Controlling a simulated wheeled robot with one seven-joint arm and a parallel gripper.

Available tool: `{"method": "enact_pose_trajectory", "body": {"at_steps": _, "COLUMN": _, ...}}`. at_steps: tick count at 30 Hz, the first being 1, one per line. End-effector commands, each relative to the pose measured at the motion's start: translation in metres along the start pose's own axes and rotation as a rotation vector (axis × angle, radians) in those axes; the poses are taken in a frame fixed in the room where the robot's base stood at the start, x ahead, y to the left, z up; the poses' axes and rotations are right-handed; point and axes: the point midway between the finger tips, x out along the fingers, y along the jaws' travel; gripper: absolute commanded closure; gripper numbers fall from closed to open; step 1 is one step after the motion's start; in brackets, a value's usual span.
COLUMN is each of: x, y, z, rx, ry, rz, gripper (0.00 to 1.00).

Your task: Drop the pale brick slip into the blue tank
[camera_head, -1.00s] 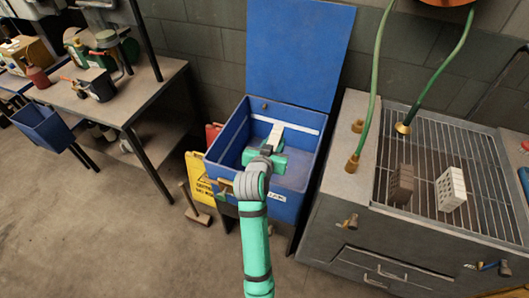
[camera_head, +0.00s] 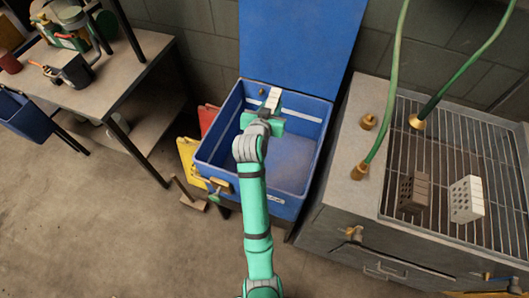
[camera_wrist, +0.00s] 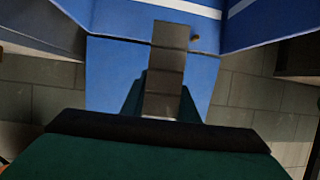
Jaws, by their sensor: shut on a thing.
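The pale brick slip (camera_head: 271,98) is a thin, light, jointed strip. My gripper (camera_head: 265,113) is shut on it, and it sticks out past the fingers toward the back wall of the tank. In the wrist view the slip (camera_wrist: 167,55) stands between the dark green fingers of my gripper (camera_wrist: 163,100), looking grey-brown in shade. The blue tank (camera_head: 293,160) is open, with its lid (camera_head: 300,40) raised behind it. My gripper is over the back left part of the tank. Its height above the rim is hard to tell. My arm hides part of the tank's front left.
A grey bench with a grill (camera_head: 445,140) stands to the right, holding a brown hollow brick (camera_head: 414,192) and a pale hollow brick (camera_head: 466,199). Green hoses hang over it. A yellow sign (camera_head: 187,158) and a workbench (camera_head: 120,80) are to the left.

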Motion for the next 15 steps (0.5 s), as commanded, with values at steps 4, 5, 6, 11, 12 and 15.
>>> {"method": "enact_pose_trajectory", "body": {"at_steps": 4, "x": 0.007, "y": 0.002, "z": 0.015, "rx": 0.001, "ry": 0.0, "rz": 0.003, "gripper": 1.0}}
{"method": "enact_pose_trajectory", "body": {"at_steps": 5, "x": 0.008, "y": 0.002, "z": 0.018, "rx": 0.001, "ry": 0.0, "rz": 0.003, "gripper": 1.0}}
{"method": "enact_pose_trajectory", "body": {"at_steps": 6, "x": 0.01, "y": 0.003, "z": 0.022, "rx": 0.001, "ry": -0.001, "rz": 0.004, "gripper": 1.0}}
{"method": "enact_pose_trajectory", "body": {"at_steps": 11, "x": 0.014, "y": 0.003, "z": 0.03, "rx": 0.003, "ry": 0.001, "rz": 0.004, "gripper": 1.0}}
{"method": "enact_pose_trajectory", "body": {"at_steps": 12, "x": 0.014, "y": 0.003, "z": 0.031, "rx": 0.003, "ry": 0.002, "rz": 0.004, "gripper": 1.0}}
{"method": "enact_pose_trajectory", "body": {"at_steps": 15, "x": 0.015, "y": 0.003, "z": 0.033, "rx": 0.003, "ry": 0.002, "rz": 0.004, "gripper": 1.0}}
